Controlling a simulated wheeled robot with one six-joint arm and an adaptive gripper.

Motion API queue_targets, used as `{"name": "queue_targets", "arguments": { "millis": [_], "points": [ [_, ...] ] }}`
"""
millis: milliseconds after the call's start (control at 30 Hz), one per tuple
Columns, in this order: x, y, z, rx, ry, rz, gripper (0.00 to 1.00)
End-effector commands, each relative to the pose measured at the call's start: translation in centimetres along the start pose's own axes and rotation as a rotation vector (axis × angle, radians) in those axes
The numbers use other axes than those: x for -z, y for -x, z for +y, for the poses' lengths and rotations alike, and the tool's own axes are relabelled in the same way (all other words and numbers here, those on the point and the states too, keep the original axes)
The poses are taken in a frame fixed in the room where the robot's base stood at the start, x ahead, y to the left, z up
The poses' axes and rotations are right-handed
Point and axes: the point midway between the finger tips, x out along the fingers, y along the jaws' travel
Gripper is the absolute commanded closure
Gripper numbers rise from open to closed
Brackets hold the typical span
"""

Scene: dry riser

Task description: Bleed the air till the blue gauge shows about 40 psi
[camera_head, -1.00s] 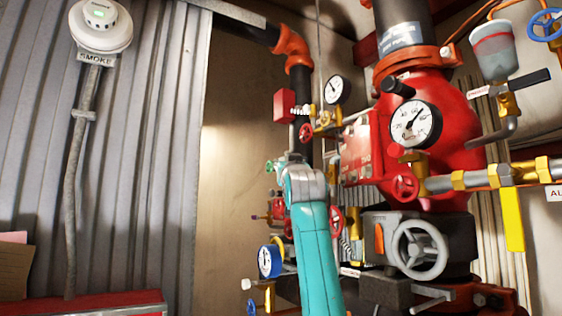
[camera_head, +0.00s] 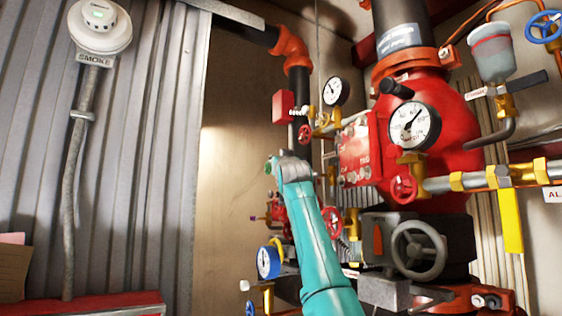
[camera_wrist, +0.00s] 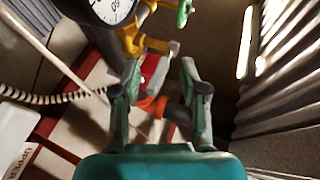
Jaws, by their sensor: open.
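The blue gauge (camera_head: 268,262), a white dial with a blue rim, is low in the head view, left of my teal arm; its needle is too small to read. In the wrist view my gripper (camera_wrist: 160,64) is open, its two fingers apart. A grey lever end (camera_wrist: 158,76) shows between the fingers, below brass fittings (camera_wrist: 150,42); I cannot tell if anything touches it. A dark-rimmed white gauge (camera_wrist: 110,8) is cut off at the top; I cannot tell which gauge it is. The bleed valve cannot be made out for certain.
A large white gauge (camera_head: 414,125) sits on the red valve body (camera_head: 455,130); a smaller one (camera_head: 335,91) is left of it. A grey handwheel (camera_head: 419,250) and red handwheels (camera_head: 404,188) crowd the right. Corrugated wall (camera_head: 150,150) is left. A coiled cord (camera_wrist: 50,98) hangs in the wrist view.

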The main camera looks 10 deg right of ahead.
Motion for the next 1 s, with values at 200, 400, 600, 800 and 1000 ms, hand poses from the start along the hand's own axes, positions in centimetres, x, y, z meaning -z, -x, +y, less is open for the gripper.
{"name": "queue_targets", "arguments": {
  "millis": [200, 400, 600, 800, 1000],
  "points": [
    [-0.02, -0.44, 0.01, 0.000, 0.000, 0.000, 0.56],
    [-0.03, -0.47, 0.01, 0.000, 0.000, 0.000, 0.56],
    [-0.03, -0.46, 0.00, 0.001, 0.000, 0.000, 0.92],
    [-0.05, -0.46, -0.02, 0.000, 0.000, 0.001, 1.00],
    [-0.43, -0.41, 0.06, -0.015, -0.024, 0.064, 1.00]
  ]
}}
